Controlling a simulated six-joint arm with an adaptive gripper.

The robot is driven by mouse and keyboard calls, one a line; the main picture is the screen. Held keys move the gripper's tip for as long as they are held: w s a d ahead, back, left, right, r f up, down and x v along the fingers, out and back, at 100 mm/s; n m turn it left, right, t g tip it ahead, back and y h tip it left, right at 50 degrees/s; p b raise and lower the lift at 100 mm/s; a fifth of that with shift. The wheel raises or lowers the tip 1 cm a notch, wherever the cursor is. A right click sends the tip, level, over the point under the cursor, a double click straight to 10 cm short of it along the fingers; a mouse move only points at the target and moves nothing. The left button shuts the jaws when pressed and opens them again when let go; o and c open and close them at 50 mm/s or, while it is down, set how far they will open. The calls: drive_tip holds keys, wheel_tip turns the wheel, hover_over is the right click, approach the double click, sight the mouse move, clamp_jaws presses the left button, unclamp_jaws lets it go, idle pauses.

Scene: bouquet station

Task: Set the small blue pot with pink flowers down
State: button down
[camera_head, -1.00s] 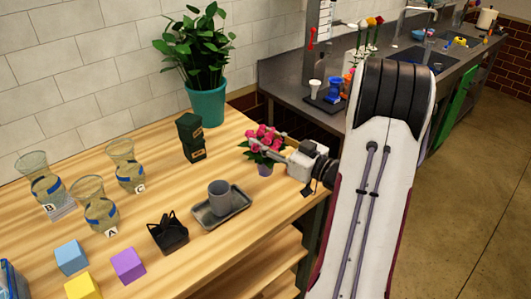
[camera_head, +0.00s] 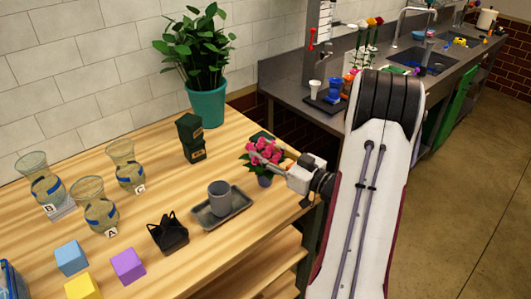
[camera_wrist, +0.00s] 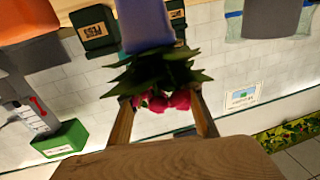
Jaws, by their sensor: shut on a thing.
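The small blue pot (camera_head: 265,182) with pink flowers (camera_head: 264,152) is upright near the right edge of the wooden table. My gripper (camera_head: 270,164) reaches in from the right and is shut on the potted plant. I cannot tell whether the pot's base touches the tabletop. In the wrist view the picture is upside down: the blue-violet pot (camera_wrist: 146,25) is at the top, with green leaves and pink blooms between my two gripper fingers (camera_wrist: 165,95).
A grey tray (camera_head: 243,206) with a grey cup (camera_head: 219,194) stands in front of the pot. Dark green boxes (camera_head: 190,140) stand left of it, and a dark green item (camera_head: 262,137) shows just behind it.

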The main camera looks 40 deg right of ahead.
drive_tip(key=shift+f, duration=0.2)
idle(0.3)
drive_tip(key=c, duration=1.4)
unclamp_jaws()
drive_tip(key=shift+r, duration=0.1)
drive_tip(key=shift+s+d, duration=0.3)
drive_tip(key=shift+s, duration=1.7)
drive_tip(key=shift+s+d, duration=0.35)
drive_tip(key=shift+s, duration=1.6)
drive_tip(key=shift+s+d, duration=0.3)
drive_tip(key=shift+s, duration=1.7)
drive_tip(key=shift+w, duration=0.15)
